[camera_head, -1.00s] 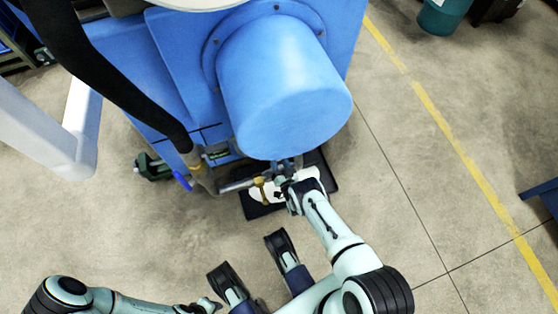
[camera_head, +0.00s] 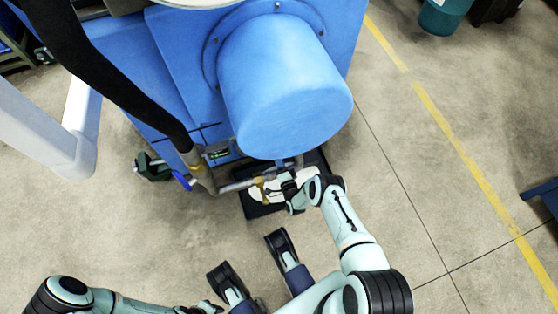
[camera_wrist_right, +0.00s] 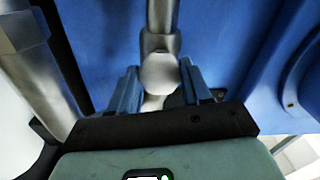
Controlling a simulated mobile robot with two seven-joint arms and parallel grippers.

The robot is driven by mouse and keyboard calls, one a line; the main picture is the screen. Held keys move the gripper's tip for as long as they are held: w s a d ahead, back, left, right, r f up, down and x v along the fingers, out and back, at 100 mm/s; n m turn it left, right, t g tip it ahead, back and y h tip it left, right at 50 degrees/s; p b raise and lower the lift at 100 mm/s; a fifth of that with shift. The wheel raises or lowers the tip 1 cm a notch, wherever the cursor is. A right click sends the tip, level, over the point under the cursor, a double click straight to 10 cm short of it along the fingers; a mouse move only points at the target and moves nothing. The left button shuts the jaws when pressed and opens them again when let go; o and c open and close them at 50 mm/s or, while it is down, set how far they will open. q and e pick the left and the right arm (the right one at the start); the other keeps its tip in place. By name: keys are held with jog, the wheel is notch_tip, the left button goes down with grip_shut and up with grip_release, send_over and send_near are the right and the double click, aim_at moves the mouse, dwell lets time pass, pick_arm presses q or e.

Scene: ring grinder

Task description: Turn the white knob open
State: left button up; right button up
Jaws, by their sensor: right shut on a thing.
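The white knob (camera_wrist_right: 160,73) is at the end of a grey metal pipe in the right wrist view. It sits between the two blue-grey fingers of my right gripper (camera_wrist_right: 160,90), which is shut on it. In the head view my right gripper (camera_head: 287,185) is at the pipework below the big blue cylinder, and the knob cannot be made out there. My left arm's end (camera_head: 207,307) is at the bottom edge of the head view, away from the machine; its fingers are too unclear to judge.
The blue cylinder (camera_head: 285,90) of the machine overhangs the work spot. A black hose (camera_head: 110,75) and a blue-handled valve (camera_head: 184,181) are to the left. A dark mat (camera_head: 258,211) lies on the floor below. Open floor (camera_head: 430,190) extends to the right.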

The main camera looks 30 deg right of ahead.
jog(key=m, duration=0.4)
jog(key=shift+a+m, duration=0.1)
jog(key=shift+m, duration=0.3)
dwell(0.4)
jog(key=o, duration=1.1)
jog(key=shift+c, duration=0.2)
jog(key=shift+s, duration=0.1)
pick_arm(q)
jog(key=w+d+r+t+p, duration=0.1)
jog(key=w+r+t+p, duration=0.2)
jog(key=w, duration=0.5)
notch_tip(320, 180, up, 2)
jog(key=shift+r+m+p, duration=0.1)
jog(key=shift+m+p, duration=0.2)
jog(key=shift+p, duration=0.35)
pick_arm(e)
jog(key=v, duration=1.3)
jog(key=shift+s, duration=0.2)
pick_arm(q)
jog(key=shift+w, duration=0.1)
